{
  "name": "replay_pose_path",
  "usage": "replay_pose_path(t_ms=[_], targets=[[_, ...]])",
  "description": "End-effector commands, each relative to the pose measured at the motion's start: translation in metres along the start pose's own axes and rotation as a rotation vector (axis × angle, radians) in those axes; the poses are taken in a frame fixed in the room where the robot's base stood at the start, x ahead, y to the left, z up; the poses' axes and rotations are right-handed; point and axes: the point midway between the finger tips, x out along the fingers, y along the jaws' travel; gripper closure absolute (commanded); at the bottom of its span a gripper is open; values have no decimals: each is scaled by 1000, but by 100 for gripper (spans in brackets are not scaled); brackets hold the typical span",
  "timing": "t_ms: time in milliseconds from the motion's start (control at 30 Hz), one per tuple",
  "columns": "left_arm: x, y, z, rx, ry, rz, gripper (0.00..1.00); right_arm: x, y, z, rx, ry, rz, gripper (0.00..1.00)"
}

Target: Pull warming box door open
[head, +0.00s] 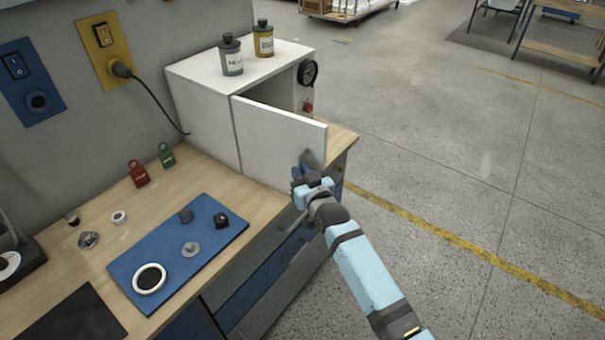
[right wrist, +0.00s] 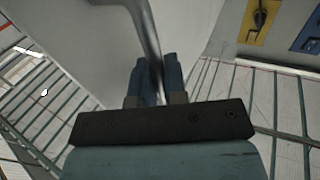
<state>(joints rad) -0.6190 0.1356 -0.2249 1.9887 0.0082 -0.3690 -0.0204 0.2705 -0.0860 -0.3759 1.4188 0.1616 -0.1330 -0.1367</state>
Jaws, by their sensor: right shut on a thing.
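The white warming box (head: 200,105) stands on the wooden bench against the wall. Its white door (head: 275,140) is partly open, hinged at its left side, with a dark gap showing between the door's top edge and the box. My right gripper (head: 307,165) is at the door's right side. In the right wrist view its blue fingers (right wrist: 155,82) are shut on the grey door handle (right wrist: 146,30), with the door's pale face beyond. The handle is mostly hidden by the gripper in the head view. My left gripper is not in view.
Two labelled bottles, grey (head: 231,55) and yellow (head: 263,40), stand on the box. A blue mat (head: 215,235) with small parts lies on the bench left of the door. The floor (head: 430,150) at right is clear.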

Motion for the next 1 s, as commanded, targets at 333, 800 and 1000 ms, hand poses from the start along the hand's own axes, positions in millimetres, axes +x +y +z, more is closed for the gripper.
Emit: replay_pose_path(t_ms=[333, 800, 1000], targets=[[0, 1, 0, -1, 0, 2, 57, 1, -1, -2, -4, 3, -1, 100], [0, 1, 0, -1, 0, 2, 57, -2, 0, 0, -1, 1, -1, 64], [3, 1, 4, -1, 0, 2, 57, -29, 0, 2, -1, 1, -1, 64]])
